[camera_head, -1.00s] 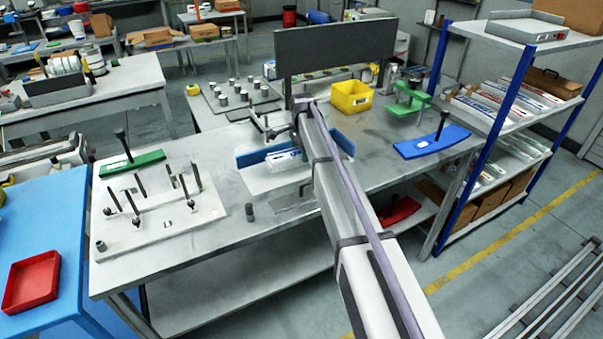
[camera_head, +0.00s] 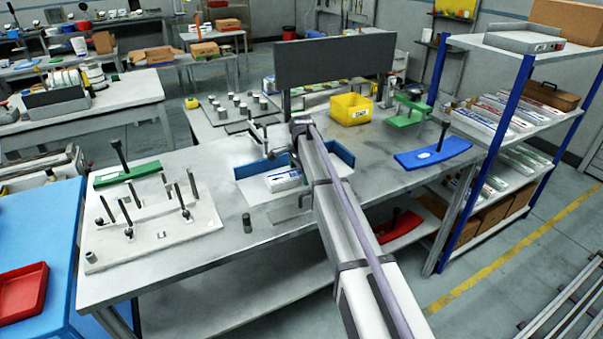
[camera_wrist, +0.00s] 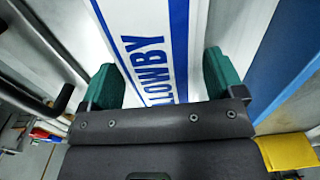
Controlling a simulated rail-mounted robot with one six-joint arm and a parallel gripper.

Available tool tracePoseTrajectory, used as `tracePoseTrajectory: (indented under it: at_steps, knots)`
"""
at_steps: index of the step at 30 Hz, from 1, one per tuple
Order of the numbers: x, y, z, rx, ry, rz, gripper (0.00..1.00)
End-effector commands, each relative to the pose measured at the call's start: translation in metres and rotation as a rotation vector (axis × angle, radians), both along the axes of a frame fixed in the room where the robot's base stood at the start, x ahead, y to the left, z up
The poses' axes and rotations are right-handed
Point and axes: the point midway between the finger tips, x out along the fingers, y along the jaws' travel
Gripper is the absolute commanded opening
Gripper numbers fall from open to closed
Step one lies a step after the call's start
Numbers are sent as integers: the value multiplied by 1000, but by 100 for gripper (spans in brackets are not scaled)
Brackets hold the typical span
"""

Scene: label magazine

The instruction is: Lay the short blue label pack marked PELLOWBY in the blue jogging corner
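The short white pack with blue stripes (camera_wrist: 145,30) shows in the wrist view; the part of its lettering that I can read ends in LOWBY. A blue wall (camera_wrist: 290,65) runs to the right of the pack in the wrist view. I cannot tell whether the pack touches the plate. My arm hides most of the gripper in the head view.
A dark upright panel (camera_head: 333,62) and a yellow bin (camera_head: 352,109) stand behind the corner. A pegged fixture plate (camera_head: 160,232) is at left. A blue curved piece with a handle (camera_head: 432,153) and a green stand (camera_head: 407,110) are at right.

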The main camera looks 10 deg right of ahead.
Motion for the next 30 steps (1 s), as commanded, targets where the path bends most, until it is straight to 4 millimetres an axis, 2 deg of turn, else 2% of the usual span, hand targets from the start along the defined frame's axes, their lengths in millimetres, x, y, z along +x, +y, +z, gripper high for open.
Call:
tracePoseTrajectory:
  at_steps: [7, 10, 14, 21, 24, 27, 30]
  knots:
    - [0, 0, 1, 0, 0, 0, 88]
    - [0, 0, 10, 0, 0, 0, 88]
    - [0, 0, 34, 0, 0, 0, 88]
    - [0, 0, 99, 0, 0, 0, 88]
    - [0, 0, 119, 0, 0, 0, 88]
    - [0, 0, 126, 0, 0, 0, 88]
    - [0, 0, 126, 0, 0, 0, 88]
